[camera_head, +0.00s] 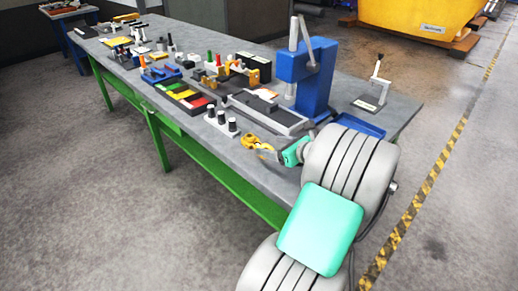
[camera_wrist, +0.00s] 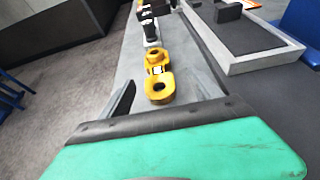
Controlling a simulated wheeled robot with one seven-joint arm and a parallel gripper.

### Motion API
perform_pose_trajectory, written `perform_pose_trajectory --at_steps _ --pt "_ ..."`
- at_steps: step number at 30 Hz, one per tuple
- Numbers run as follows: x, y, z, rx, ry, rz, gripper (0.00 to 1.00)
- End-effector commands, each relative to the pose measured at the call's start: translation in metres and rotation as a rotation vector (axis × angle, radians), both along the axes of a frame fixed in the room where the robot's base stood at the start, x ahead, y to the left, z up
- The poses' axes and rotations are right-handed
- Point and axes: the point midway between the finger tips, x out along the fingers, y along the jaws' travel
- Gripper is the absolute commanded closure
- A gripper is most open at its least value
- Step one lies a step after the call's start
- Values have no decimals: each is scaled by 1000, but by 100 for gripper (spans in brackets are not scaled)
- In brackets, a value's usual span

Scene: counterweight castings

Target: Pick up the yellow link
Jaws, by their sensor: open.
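The yellow link (camera_head: 257,143) lies on the grey workbench near its front edge, just left of my gripper in the head view. In the wrist view the yellow link (camera_wrist: 158,75) shows two ringed ends, the nearer one with a dark hole. My gripper (camera_wrist: 168,98) is open, with one dark finger on each side of the link's near end. The link does not appear to be clamped. My gripper also shows in the head view (camera_head: 276,150), low over the bench; its fingertips are hard to make out there.
A row of black-topped posts (camera_head: 221,120) stands just beyond the link. A long grey tray (camera_wrist: 262,62) lies to the right. A blue press (camera_head: 308,75) and a blue tray (camera_head: 357,125) stand near my arm. The bench's front edge (camera_head: 215,160) is close.

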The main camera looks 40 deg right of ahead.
Motion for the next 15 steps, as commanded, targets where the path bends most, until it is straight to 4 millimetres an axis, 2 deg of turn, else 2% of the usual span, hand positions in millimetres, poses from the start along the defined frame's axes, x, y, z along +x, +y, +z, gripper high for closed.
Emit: perform_pose_trajectory --at_steps 9,15 --pt "50 7 -19 -4 4 8 27" --pt "60 7 -23 -5 4 4 27"
